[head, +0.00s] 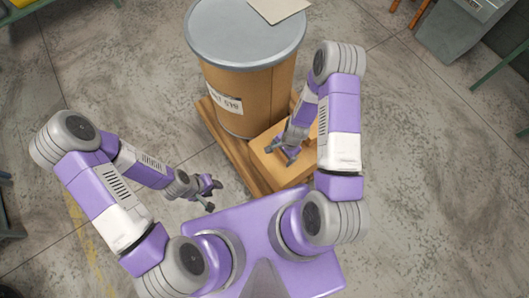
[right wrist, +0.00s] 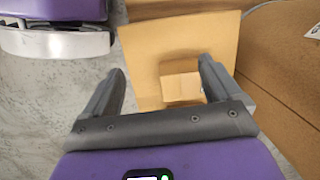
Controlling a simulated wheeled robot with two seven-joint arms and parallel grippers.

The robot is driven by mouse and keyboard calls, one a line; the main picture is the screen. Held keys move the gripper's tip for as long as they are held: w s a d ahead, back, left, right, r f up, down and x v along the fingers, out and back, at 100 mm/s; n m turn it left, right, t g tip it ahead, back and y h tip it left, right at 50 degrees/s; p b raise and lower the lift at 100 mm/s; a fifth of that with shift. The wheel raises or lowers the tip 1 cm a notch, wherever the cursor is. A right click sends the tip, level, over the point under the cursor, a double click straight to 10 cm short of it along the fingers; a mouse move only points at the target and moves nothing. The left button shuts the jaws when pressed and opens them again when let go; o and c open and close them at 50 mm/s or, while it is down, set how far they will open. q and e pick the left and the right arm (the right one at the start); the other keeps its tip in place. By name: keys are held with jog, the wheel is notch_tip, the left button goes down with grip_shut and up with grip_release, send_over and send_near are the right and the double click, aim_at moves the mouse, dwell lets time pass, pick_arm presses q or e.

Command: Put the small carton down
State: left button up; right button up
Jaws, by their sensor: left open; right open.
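A tan carton (head: 268,165) sits on the wooden pallet at the front of the drum, partly hidden by my right gripper. My right gripper (head: 286,152) is open and lies over the carton's top side. In the right wrist view the open fingers (right wrist: 161,66) stand apart with the tan carton surface (right wrist: 148,62) between and beyond them. A small lighter box-like shape shows within that surface; I cannot tell whether it is a recess or a separate box. Whether the fingers touch the carton is unclear. My left gripper (head: 209,192) is open and empty above the floor, left of the pallet.
A large brown drum (head: 250,95) with a grey lid (head: 240,40) and a label stands on the wooden pallet (head: 228,150). A sheet (head: 278,8) lies on the lid. A grey cabinet (head: 455,35) stands at upper right.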

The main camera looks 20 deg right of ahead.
jog(key=s+a+r+n+y, duration=0.2)
jog(key=s+a+r+n, duration=0.3)
jog(key=a+n, duration=0.4)
jog(key=shift+s+a+r+n+t, duration=0.3)
jog(key=shift+s+n, duration=0.45)
jog(key=shift+n, duration=0.45)
notch_tip(320, 180, up, 3)
jog(key=p, duration=0.2)
jog(key=shift+f+p, duration=0.2)
jog(key=shift+p, duration=0.1)
